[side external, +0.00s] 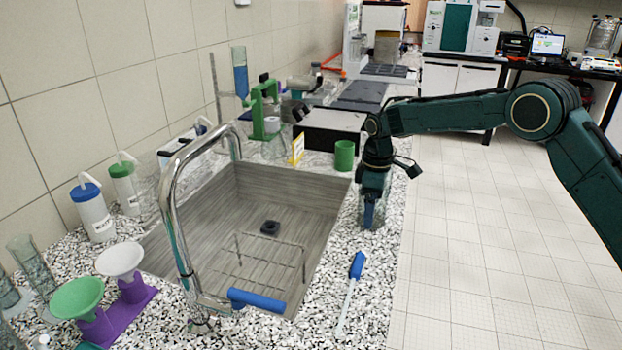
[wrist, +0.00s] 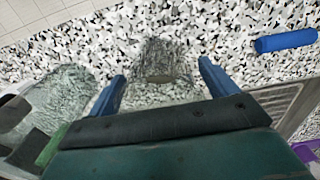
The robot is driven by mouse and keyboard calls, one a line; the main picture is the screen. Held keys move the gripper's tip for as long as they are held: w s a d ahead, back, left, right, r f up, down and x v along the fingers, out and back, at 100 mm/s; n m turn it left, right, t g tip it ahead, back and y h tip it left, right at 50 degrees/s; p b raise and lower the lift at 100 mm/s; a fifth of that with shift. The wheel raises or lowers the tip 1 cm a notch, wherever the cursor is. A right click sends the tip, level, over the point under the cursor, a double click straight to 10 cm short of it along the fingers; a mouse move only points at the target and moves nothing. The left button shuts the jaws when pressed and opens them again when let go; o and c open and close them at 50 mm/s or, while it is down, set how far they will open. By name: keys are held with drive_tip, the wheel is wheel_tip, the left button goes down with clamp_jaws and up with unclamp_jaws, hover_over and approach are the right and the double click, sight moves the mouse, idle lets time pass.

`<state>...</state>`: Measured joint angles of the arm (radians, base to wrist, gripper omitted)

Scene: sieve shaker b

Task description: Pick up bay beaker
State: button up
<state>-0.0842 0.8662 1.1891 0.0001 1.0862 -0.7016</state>
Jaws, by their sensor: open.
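A clear glass beaker (side external: 363,217), which I take to be the bay beaker, stands on the speckled counter right of the sink. My gripper (side external: 372,212) points down over it, with its blue fingers low around the glass. In the wrist view the beaker (wrist: 165,72) shows between the two spread fingers of my gripper (wrist: 162,88). The jaws are open, with a finger on each side of the glass. I cannot tell whether either finger touches it. The dark gripper body hides the near part of the beaker.
A blue-handled brush (side external: 356,266) lies nearer on the counter. A green cup (side external: 344,155) stands behind the gripper. The sink (side external: 215,215), with its tall faucet (side external: 170,190), is at the left. Another clear glass item (wrist: 65,95) shows left in the wrist view.

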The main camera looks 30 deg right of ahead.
drive_tip(key=shift+f, duration=0.25)
drive_tip(key=shift+c, duration=0.5)
drive_tip(key=c, duration=1)
drive_tip(key=shift+c, duration=0.2)
drive_tip(key=shift+r, duration=0.15)
wheel_tip(320, 180, up, 20)
idle(0.5)
